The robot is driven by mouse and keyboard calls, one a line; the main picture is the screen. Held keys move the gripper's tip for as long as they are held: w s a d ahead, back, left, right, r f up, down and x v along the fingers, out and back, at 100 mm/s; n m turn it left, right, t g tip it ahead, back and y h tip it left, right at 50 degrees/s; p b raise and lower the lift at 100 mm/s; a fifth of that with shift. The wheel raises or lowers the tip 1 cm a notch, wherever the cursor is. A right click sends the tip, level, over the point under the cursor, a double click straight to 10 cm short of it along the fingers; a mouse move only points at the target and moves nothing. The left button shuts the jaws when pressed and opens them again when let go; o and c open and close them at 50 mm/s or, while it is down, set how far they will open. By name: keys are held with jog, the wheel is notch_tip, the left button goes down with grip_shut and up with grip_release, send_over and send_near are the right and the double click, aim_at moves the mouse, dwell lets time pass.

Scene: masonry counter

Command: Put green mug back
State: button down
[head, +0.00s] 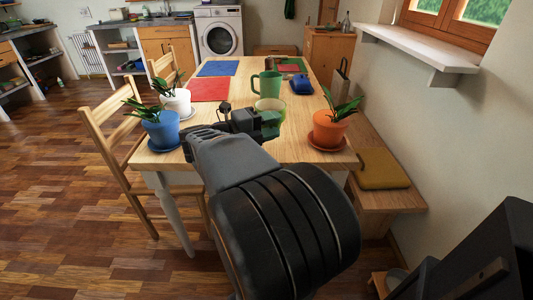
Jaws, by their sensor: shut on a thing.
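The green mug (270,107), pale yellow-green at its rim, is just beyond the end of my arm in the head view, over the near part of the wooden table. My gripper (262,122) is shut on it, and the dark jaws hide its lower part. The mug looks upright. I cannot tell whether its base touches the table. A taller, darker green vessel with a handle (268,83) stands right behind it.
Potted plants stand in a blue pot (160,133) and a white pot (178,102) at left, an orange pot (328,130) at right. Blue (218,68) and red (210,89) mats lie at back left. A blue lidded dish (301,86) is at back right.

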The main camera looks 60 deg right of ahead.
jog(key=shift+d+f, duration=0.25)
jog(key=shift+f, duration=0.2)
jog(key=w+d+f, duration=0.1)
jog(key=d, duration=0.1)
jog(key=w+d+f+b, duration=0.1)
jog(key=w+d, duration=0.1)
jog(key=w+d+f, duration=0.1)
jog(key=d, duration=0.1)
jog(key=shift+w+f+b, duration=0.2)
jog(key=shift+w+b, duration=0.1)
jog(key=shift+w, duration=0.05)
jog(key=shift+w+d+f+b, duration=0.4)
jog(key=shift+w+d+f, duration=0.25)
jog(key=shift+f, duration=0.85)
jog(key=shift+w+d+f+b, duration=0.4)
jog(key=shift+w+d+f, duration=0.25)
jog(key=shift+f, duration=0.85)
jog(key=shift+w+d+f+b, duration=0.45)
jog(key=shift+d+f, duration=0.35)
jog(key=shift+f, duration=0.7)
jog(key=shift+f, duration=0.1)
jog(key=shift+f, duration=0.15)
jog(key=c, duration=0.8)
grip_release()
jog(key=shift+o, duration=0.2)
